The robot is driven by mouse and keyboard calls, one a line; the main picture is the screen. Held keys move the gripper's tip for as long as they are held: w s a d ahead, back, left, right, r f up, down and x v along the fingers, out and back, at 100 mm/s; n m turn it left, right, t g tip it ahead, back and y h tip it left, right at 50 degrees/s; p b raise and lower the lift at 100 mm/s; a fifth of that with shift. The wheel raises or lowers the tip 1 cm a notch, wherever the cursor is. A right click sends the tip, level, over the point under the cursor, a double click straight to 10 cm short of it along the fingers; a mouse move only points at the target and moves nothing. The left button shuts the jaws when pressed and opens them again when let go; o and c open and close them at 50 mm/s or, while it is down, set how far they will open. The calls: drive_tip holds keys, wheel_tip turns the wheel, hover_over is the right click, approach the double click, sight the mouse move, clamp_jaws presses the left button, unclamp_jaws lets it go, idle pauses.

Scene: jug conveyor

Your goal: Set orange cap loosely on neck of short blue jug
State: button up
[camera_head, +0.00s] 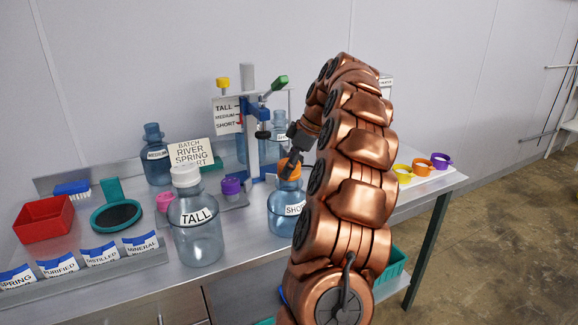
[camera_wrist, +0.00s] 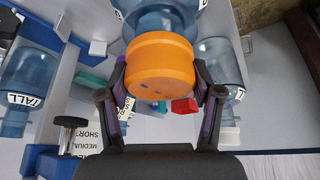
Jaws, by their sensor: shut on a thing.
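The short blue jug (camera_head: 284,222) stands on the steel table, its "SHO…" label partly hidden by my arm. The orange cap (camera_head: 290,169) is right at the top of its neck; I cannot tell whether it rests on the neck or hangs just above it. My gripper (camera_head: 288,163) comes down from the upper right with its fingers at the cap. In the wrist view my gripper (camera_wrist: 161,72) is shut on the orange cap (camera_wrist: 160,66), one finger on each side. A blue jug body (camera_wrist: 160,18) shows beyond the cap, and its neck is hidden.
A blue clamp stand (camera_head: 251,130) is behind. A purple cap (camera_head: 231,186), a pink cap (camera_head: 165,202) and a red bin (camera_head: 43,219) are left. Coloured rings (camera_head: 423,167) lie at the right end.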

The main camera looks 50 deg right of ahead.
idle(0.4)
drive_tip(key=o, duration=0.8)
drive_tip(key=shift+o, duration=0.2)
drive_tip(key=shift+o, duration=0.6)
drive_tip(key=shift+r, duration=0.1)
drive_tip(key=shift+r+p, duration=1.35)
drive_tip(key=shift+r, duration=2)
